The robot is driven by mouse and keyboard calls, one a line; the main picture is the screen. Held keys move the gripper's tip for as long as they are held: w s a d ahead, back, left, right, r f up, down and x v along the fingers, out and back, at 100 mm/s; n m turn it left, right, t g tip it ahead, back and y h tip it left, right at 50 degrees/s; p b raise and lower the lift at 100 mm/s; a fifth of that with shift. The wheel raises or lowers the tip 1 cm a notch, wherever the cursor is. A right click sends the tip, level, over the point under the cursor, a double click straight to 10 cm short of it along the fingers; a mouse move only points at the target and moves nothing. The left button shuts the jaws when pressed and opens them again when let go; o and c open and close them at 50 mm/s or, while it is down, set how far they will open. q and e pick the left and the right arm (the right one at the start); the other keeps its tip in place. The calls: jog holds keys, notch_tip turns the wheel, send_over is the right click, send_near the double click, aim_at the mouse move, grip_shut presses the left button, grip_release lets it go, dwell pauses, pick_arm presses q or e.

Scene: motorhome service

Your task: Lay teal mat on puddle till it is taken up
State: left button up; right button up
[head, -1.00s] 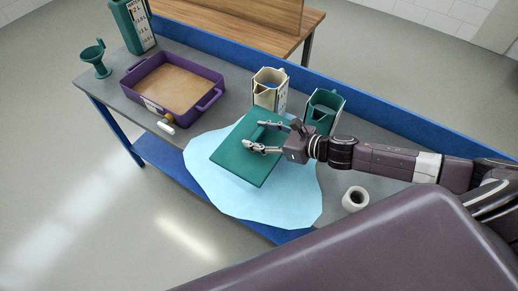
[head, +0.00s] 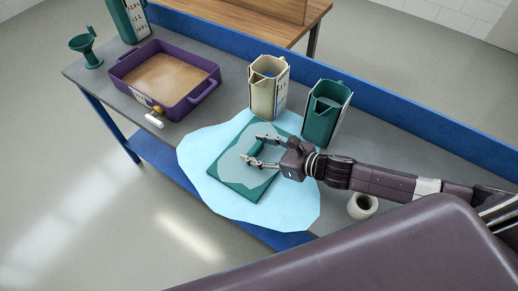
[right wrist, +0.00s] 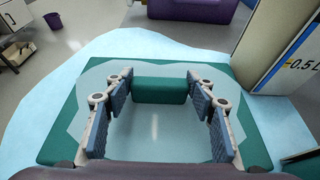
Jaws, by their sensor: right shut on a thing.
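The teal mat (head: 228,182) lies flat within the pale blue puddle (head: 199,155) on the bench. A grey-blue patch with an irregular edge covers much of the mat's top, leaving teal borders and corners. A raised teal block (right wrist: 160,90) stands on the mat. My right gripper (head: 256,151) is shut on the mat by this block, with its fingers at either side. The puddle spreads around the mat and also shows in the right wrist view (right wrist: 130,45). My left gripper is out of view.
A cream jug (head: 266,98) and a teal jug (head: 321,118) stand close behind the mat. A purple tray (head: 207,92) with a tap, a teal funnel (head: 84,45) and a tall teal container (head: 127,20) are farther left. A white roll (head: 362,207) lies near my right arm.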

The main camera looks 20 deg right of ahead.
jog(key=shift+s+a, duration=0.15)
jog(key=shift+s, duration=0.05)
jog(key=o, duration=1.2)
jog(key=shift+c, duration=0.2)
jog(key=shift+r, duration=0.2)
jog(key=shift+s+d, duration=0.2)
jog(key=b+v, duration=0.1)
jog(key=v, duration=0.8)
jog(key=shift+f+b, duration=0.1)
jog(key=shift+b, duration=0.2)
jog(key=shift+v, duration=1.25)
